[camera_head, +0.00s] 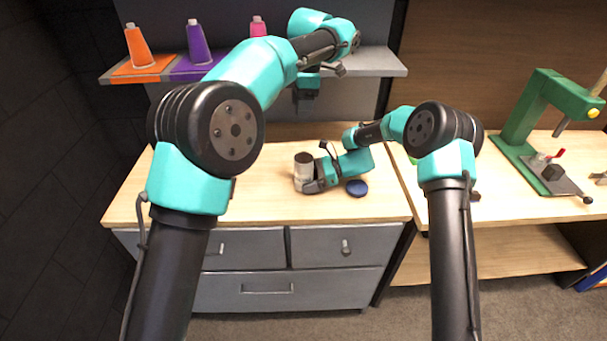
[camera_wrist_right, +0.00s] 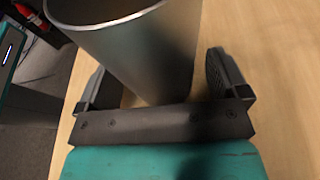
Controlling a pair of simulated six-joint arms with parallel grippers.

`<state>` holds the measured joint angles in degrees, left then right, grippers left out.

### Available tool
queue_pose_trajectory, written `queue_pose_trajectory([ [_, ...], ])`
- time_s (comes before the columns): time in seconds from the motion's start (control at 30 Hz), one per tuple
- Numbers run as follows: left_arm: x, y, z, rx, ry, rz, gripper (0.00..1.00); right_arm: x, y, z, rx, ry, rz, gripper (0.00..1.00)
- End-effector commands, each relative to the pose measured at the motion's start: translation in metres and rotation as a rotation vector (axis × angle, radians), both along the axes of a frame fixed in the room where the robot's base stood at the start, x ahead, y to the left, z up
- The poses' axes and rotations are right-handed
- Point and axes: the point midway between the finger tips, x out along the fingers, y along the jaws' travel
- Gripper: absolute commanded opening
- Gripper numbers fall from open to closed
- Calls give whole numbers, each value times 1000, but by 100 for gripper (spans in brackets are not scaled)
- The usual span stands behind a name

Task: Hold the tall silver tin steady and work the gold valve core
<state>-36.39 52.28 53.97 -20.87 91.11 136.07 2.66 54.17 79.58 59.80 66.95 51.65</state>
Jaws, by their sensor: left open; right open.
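The tall silver tin (camera_head: 303,172) stands upright on the light wooden worktop, with a dark open top. In the right wrist view the tin (camera_wrist_right: 135,50) stands between the spread fingers of my right gripper (camera_wrist_right: 158,68). The right gripper (camera_head: 311,186) is low beside the tin in the head view, its fingers open around the tin's side. I cannot tell whether either finger touches it. My left gripper (camera_head: 306,97) is open and empty, above and behind the tin near the shelf front. I cannot make out the gold valve core in either view.
A dark blue round disc (camera_head: 357,188) lies right of the tin, beside my right wrist. A green press (camera_head: 545,105) stands on the right bench. The worktop's left part is clear.

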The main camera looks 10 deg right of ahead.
Motion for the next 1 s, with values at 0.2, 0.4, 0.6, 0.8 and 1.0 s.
queue_pose_trajectory([
  [0.2, 0, 0, 0, 0, 0, 0, 54, 1, -13, 4, 0, -1, -2, 93],
  [0.4, 0, 0, 0, 0, 0, 0, 54, 1, -42, 13, -1, -1, -4, 93],
  [0.6, 0, 0, 0, 0, 0, 0, 54, 0, -79, 24, 0, -2, -3, 93],
  [0.8, 0, 0, 0, 0, 0, 0, 54, 0, -106, 33, -1, -1, -2, 93],
  [1.0, 0, 0, 0, 0, 0, 0, 54, 0, -115, 36, 0, -1, 0, 93],
])
